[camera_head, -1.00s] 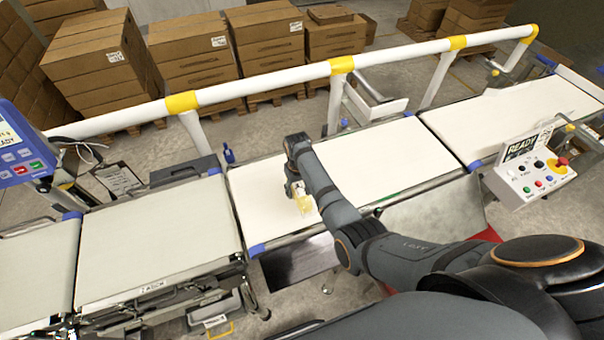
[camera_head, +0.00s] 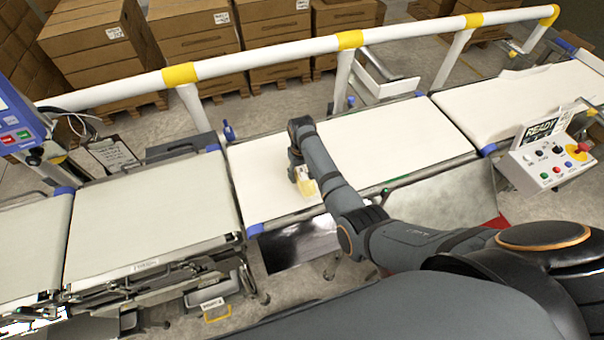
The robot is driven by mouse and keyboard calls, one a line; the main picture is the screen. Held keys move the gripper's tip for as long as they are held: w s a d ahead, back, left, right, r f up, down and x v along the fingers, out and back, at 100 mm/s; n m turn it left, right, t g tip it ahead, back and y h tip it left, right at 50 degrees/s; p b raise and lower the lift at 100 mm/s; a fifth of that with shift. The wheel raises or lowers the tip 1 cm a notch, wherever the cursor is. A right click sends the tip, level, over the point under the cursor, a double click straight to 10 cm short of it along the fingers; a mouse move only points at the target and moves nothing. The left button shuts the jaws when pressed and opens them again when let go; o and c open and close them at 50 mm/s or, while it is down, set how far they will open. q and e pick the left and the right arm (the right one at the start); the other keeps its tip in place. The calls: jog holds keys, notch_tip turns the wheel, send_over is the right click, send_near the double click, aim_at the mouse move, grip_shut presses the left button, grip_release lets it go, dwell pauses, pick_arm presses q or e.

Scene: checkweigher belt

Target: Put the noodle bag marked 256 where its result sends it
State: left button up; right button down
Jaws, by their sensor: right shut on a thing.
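My right arm reaches in from the right, and its gripper (camera_head: 299,174) is low over the middle white belt (camera_head: 390,150). It is shut on a small pale-yellow noodle bag (camera_head: 307,187), which shows just below the fingers near the belt's front-left part. My wrist hides part of the bag, and no number on it can be read. I cannot tell whether the bag touches the belt. My left gripper is not in view.
A grey belt section (camera_head: 150,222) lies left, another white belt (camera_head: 520,98) right. A control box (camera_head: 550,162) with a READY sign stands at right, a blue display (camera_head: 18,125) at left. A white rail (camera_head: 270,70) runs behind. A grey bin (camera_head: 212,300) sits below.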

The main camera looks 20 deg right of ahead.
aim_at(302, 169)
jog(key=shift+f, duration=0.2)
jog(key=c, duration=0.9)
grip_release()
jog(key=shift+o, duration=1.3)
jog(key=shift+w+d+f, duration=0.1)
jog(key=shift+o, duration=0.4)
jog(key=shift+r, duration=0.4)
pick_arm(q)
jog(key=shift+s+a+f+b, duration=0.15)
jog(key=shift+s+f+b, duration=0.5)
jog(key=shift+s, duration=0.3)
pick_arm(e)
notch_tip(302, 169, up, 12)
jog(key=shift+f, duration=0.1)
